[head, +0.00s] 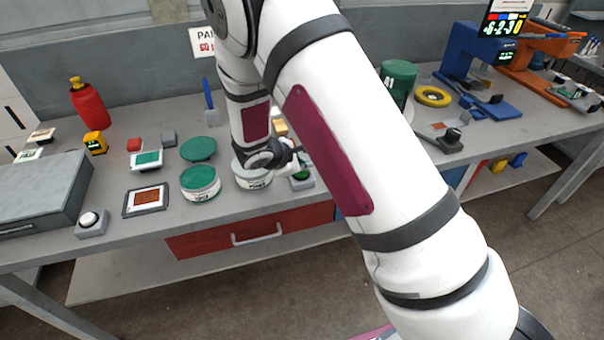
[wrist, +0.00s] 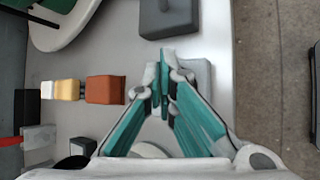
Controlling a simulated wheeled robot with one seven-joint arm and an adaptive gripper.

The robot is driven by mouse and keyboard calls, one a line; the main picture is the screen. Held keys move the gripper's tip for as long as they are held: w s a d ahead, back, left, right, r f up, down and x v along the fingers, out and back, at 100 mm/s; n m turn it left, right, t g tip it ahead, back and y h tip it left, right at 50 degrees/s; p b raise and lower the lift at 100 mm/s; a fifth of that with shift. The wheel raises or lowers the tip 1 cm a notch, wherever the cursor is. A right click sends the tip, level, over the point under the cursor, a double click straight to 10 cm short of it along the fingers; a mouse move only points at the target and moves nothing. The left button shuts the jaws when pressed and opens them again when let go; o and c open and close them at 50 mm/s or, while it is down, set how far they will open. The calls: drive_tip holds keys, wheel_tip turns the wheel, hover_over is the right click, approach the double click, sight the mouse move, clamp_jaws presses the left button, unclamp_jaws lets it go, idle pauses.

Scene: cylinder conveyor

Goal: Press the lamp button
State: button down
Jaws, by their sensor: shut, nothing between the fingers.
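A small grey box with a green button (head: 300,175) stands near the front edge of the bench, right of the white tubs. My gripper (head: 296,160) is just above it, partly hidden by my arm. In the wrist view my gripper (wrist: 162,72) is shut and empty, its teal fingers together. A light grey box (wrist: 202,76) shows behind the fingertips. The fingers cover part of it, so I cannot tell if they touch the button. Another grey box with a pale round button (head: 91,221) stands at the front left of the bench. I see no clear lamp.
White tubs with green (head: 200,180) stand left of my gripper. A red-brown block (wrist: 105,89) and a yellow block (wrist: 67,89) lie left of the fingers. A dark grey block (wrist: 168,17) is close by. A red bottle (head: 88,104) stands at the back left.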

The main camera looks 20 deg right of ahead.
sight(303, 173)
drive_tip(key=shift+f, duration=0.35)
idle(0.3)
drive_tip(key=shift+r, duration=0.95)
drive_tip(key=shift+r, duration=0.1)
drive_tip(key=shift+r+p, duration=1.3)
drive_tip(key=shift+r, duration=1.65)
